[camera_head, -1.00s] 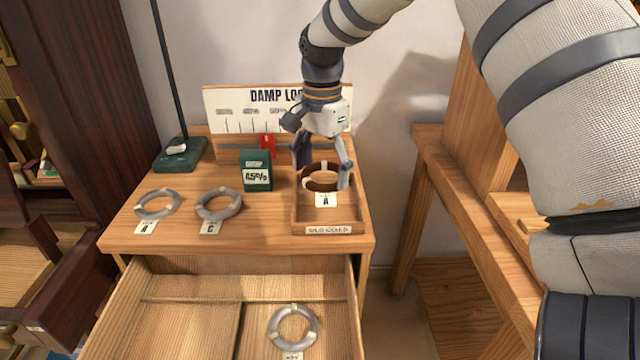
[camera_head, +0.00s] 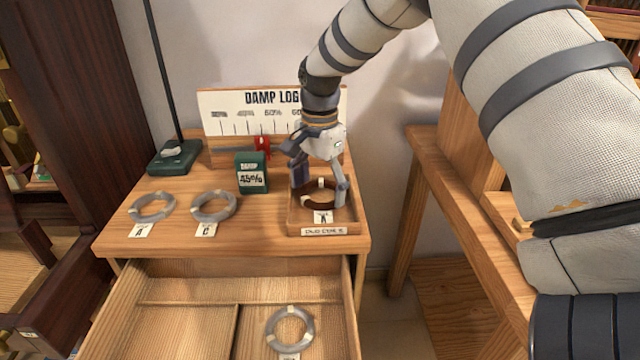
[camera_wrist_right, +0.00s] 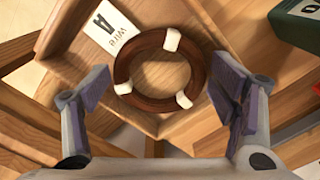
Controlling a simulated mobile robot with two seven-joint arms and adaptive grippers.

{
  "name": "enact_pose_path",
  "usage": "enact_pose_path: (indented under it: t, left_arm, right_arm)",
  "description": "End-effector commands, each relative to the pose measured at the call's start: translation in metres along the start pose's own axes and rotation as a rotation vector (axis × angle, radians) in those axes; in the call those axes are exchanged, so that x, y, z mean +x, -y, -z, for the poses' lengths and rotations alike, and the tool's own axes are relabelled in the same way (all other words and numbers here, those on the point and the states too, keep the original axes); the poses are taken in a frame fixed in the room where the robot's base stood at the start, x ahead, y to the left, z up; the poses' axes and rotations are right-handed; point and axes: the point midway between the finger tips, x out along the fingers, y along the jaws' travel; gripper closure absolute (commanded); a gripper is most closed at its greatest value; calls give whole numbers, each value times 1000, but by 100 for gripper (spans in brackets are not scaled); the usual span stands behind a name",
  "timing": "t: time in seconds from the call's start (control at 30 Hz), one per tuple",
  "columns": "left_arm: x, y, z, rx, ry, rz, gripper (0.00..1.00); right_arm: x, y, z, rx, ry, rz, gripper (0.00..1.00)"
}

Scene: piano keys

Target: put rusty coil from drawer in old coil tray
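The rusty coil (camera_head: 318,192) is a brown ring with white bands and a tag marked A. It lies in the old coil tray (camera_head: 296,222), a small wooden tray at the right of the cabinet top. My right gripper (camera_head: 322,190) is over the tray with its fingers apart, one on each side of the coil. In the right wrist view, the coil (camera_wrist_right: 160,68) sits between the open fingers (camera_wrist_right: 165,100), with visible gaps to both. The drawer (camera_head: 180,325) is open below and holds one grey coil (camera_head: 289,333). My left gripper is not in view.
Two grey coils (camera_head: 152,207) and (camera_head: 214,206) with tags lie on the cabinet top left of the tray. A green box reading 45% (camera_head: 252,173) stands beside the tray. A damp log board (camera_head: 225,105) stands behind. A wooden bench (camera_head: 425,160) is at the right.

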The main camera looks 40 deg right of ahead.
Motion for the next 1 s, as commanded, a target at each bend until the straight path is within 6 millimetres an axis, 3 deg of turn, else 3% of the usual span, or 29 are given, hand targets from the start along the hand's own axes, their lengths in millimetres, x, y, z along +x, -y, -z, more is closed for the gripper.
enact_pose_path:
  t: [0.1,0.43,0.8,1.0]
  left_arm:
    - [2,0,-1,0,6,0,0]
    - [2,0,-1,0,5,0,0]
    - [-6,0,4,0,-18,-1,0]
    - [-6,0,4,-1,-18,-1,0]
  right_arm:
    - [8,-3,-1,-1,5,-17,4]
    - [-1,-2,-1,1,4,-9,4]
    - [-100,0,0,-1,1,-4,4]
    - [-125,0,0,1,3,-10,4]
